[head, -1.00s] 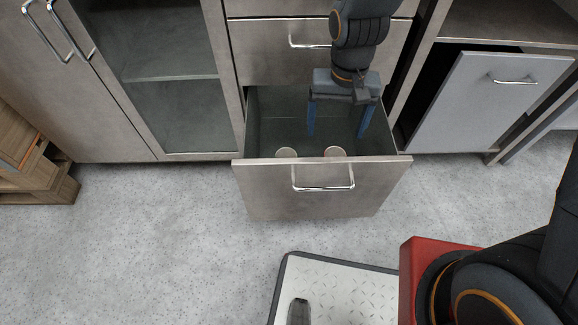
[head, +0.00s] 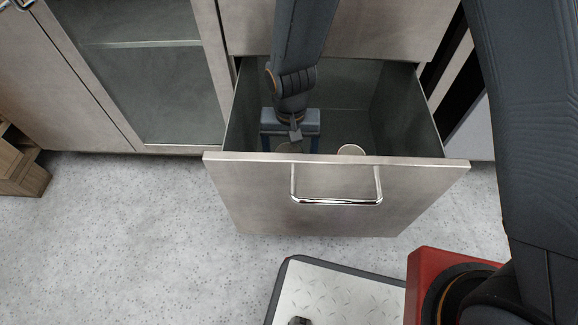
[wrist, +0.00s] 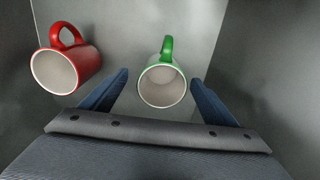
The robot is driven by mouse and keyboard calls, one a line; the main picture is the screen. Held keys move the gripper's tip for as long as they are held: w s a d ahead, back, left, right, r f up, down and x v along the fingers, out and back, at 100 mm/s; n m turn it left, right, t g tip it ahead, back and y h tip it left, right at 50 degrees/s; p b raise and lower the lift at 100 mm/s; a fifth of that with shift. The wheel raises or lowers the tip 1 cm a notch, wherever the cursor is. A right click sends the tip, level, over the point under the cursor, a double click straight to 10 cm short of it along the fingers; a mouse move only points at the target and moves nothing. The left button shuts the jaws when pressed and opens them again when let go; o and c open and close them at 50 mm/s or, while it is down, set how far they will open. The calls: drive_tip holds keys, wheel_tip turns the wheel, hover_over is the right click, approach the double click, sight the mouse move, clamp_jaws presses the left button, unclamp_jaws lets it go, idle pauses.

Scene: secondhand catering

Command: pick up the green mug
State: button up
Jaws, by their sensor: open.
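The green mug (wrist: 162,86) has a white inside and a green handle. It lies in the open drawer (head: 335,190), its mouth facing the wrist camera. In the wrist view, my gripper (wrist: 160,78) is open with one blue finger on each side of the mug. No firm contact shows. In the head view, my gripper (head: 290,145) reaches down into the drawer's left part and mostly hides the green mug, with the drawer front cutting off the rest.
A red mug (wrist: 66,58) with a white inside lies beside the green one. Its pale rim (head: 351,149) shows at right in the head view. The drawer's front and side walls stand close around my gripper.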

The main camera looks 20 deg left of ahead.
drive_tip(key=shift+w+a+f+b, duration=0.1)
drive_tip(key=shift+a+f+b, duration=0.05)
drive_tip(key=shift+f+b, duration=1.15)
drive_tip(key=shift+w+a+f+b, duration=0.1)
drive_tip(key=shift+f+b, duration=0.7)
drive_tip(key=shift+f, duration=1)
drive_tip(key=shift+s, duration=0.1)
drive_tip(key=shift+r, duration=0.1)
drive_tip(key=c, duration=1.4)
drive_tip(key=shift+o, duration=0.2)
